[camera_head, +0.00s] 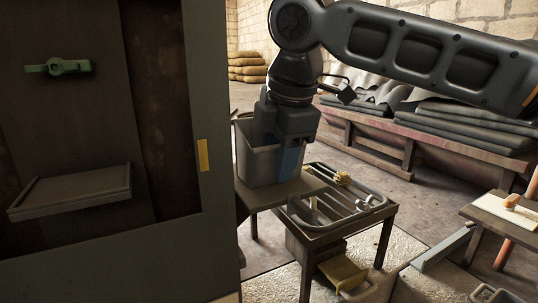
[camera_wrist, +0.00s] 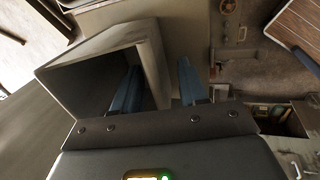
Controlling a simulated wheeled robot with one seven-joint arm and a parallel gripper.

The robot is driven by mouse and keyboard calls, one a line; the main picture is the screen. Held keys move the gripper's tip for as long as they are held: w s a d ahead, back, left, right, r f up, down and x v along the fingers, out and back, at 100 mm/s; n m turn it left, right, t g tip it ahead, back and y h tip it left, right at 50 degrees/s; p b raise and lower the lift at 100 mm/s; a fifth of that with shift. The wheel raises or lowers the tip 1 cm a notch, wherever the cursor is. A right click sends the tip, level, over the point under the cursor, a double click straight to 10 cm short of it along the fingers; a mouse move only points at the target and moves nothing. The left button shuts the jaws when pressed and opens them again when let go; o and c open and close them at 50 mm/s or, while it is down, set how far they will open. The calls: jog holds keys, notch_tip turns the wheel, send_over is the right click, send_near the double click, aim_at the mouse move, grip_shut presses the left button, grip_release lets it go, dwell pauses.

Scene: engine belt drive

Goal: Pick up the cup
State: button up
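The cup (camera_head: 256,165) is a grey, square-sided, open-topped container standing at the left end of a small table in the head view. In the wrist view its mouth (camera_wrist: 95,45) opens toward the camera. My gripper (camera_wrist: 158,66) is at its right wall, pointing down, with one blue finger inside the cup and the other outside. The wall lies between the fingers, with a gap showing at the outer finger. The gripper is open. In the head view the inner finger is hidden by the cup; the outer blue finger shows by my gripper (camera_head: 280,155).
A metal-tube rack (camera_head: 335,207) with a yellow part lies on the table right of the cup. A large dark cabinet (camera_head: 95,225) stands close on the left. A wooden bench (camera_head: 420,143) with dark sheets is behind. A second small table (camera_head: 495,215) is at right.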

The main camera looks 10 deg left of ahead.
grip_shut()
jog(key=shift+r, duration=0.1)
dwell(0.4)
